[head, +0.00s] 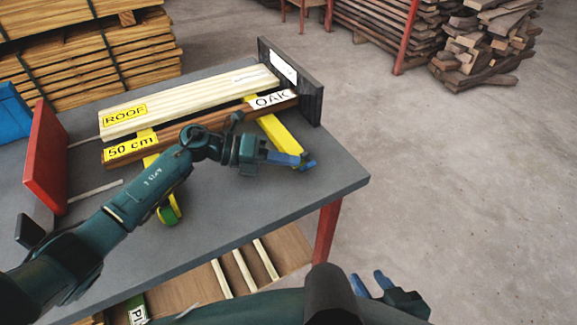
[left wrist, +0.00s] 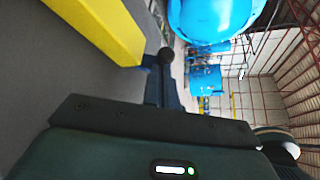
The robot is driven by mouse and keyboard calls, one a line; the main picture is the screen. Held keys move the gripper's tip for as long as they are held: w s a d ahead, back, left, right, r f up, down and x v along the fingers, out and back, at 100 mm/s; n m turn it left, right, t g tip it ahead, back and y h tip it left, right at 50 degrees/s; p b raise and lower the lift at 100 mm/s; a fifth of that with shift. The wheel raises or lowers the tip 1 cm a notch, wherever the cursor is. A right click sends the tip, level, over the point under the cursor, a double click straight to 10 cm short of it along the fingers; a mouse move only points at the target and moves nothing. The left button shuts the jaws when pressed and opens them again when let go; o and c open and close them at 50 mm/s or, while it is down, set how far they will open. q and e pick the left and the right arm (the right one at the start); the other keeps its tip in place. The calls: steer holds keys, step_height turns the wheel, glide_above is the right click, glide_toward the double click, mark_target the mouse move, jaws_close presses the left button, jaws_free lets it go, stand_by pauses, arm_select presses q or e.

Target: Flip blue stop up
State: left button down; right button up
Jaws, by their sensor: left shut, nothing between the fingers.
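The blue stop (head: 308,164) is at the near end of the right yellow bar (head: 274,131) on the grey table. It is small and partly covered by my gripper, so I cannot tell whether it is up or down. My left gripper (head: 294,159) is shut and empty, its blue fingers pointing right, at or against the stop; contact is unclear. In the left wrist view the yellow bar (left wrist: 107,28) runs beside the dark fingers (left wrist: 160,85), and the stop is not clearly visible. My right gripper (head: 366,276) is open and empty, low beyond the table's front edge.
A pale "ROOF" plank (head: 190,99) and a brown "OAK" plank (head: 205,131) lie across the yellow bars. A green stop (head: 169,211) ends the left bar. A dark upright plate (head: 291,80) stands at right, a red panel (head: 46,157) at left. The table's right front is clear.

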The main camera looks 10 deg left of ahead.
arm_select(q)
steer(key=shift+w+a+f+b, duration=0.15)
steer(key=shift+w+a+b, duration=0.15)
steer(key=shift+w+b, duration=0.25)
steer(key=shift+s+a, duration=0.1)
steer(key=shift+a, duration=0.05)
stand_by(0.7)
